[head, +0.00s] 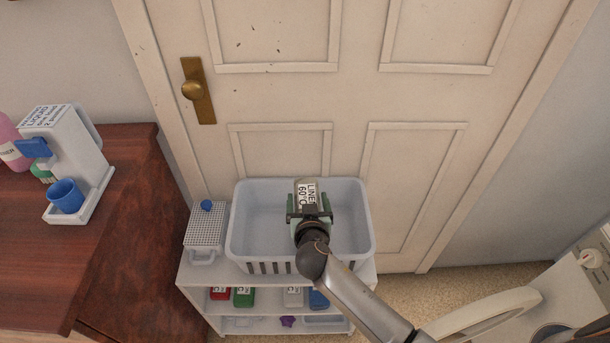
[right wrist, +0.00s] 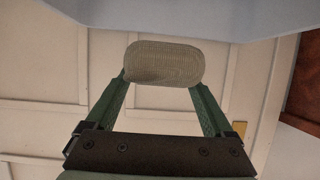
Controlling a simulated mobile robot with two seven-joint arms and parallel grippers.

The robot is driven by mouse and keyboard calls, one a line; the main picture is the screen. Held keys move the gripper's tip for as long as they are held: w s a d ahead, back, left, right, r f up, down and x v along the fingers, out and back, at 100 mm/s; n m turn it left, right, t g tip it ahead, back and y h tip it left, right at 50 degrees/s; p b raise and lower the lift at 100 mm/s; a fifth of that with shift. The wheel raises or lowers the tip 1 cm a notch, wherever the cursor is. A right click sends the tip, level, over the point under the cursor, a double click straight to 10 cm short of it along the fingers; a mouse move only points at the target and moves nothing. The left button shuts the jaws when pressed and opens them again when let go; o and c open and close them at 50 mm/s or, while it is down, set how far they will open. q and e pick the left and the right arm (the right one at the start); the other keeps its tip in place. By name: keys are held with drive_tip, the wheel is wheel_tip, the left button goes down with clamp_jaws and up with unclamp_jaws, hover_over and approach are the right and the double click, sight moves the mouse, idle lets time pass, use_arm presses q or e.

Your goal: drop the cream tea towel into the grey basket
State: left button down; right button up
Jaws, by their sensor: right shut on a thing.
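The grey basket (head: 262,218) is pale and rectangular, with slots in its front wall. It stands on top of a white shelf unit in front of the door. My right gripper (head: 310,212) is over the basket and shut on the cream tea towel (head: 307,190), a rolled bundle with a label reading LINEN 60°C. In the right wrist view, the towel (right wrist: 165,62) is a ribbed, rounded bundle between the green fingertips (right wrist: 160,80). A pale wall of the basket (right wrist: 190,18) shows beyond it. I see nothing in the visible part of the basket. My left gripper is out of view.
The white shelf unit (head: 200,273) holds small coloured containers below. A white box with a blue knob (head: 204,226) stands left of the basket. A dark wooden dresser (head: 110,215) carries a dispenser (head: 65,145) and blue cup (head: 66,196). The door (head: 415,120) is close behind.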

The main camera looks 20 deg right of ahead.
drive_tip(key=shift+a+f, duration=0.25)
drive_tip(key=shift+f, duration=0.05)
wheel_tip(320, 180, down, 4)
drive_tip(key=b, duration=0.3)
drive_tip(key=shift+f+b, duration=0.7)
drive_tip(key=shift+f, duration=0.1)
drive_tip(key=o, duration=1.1)
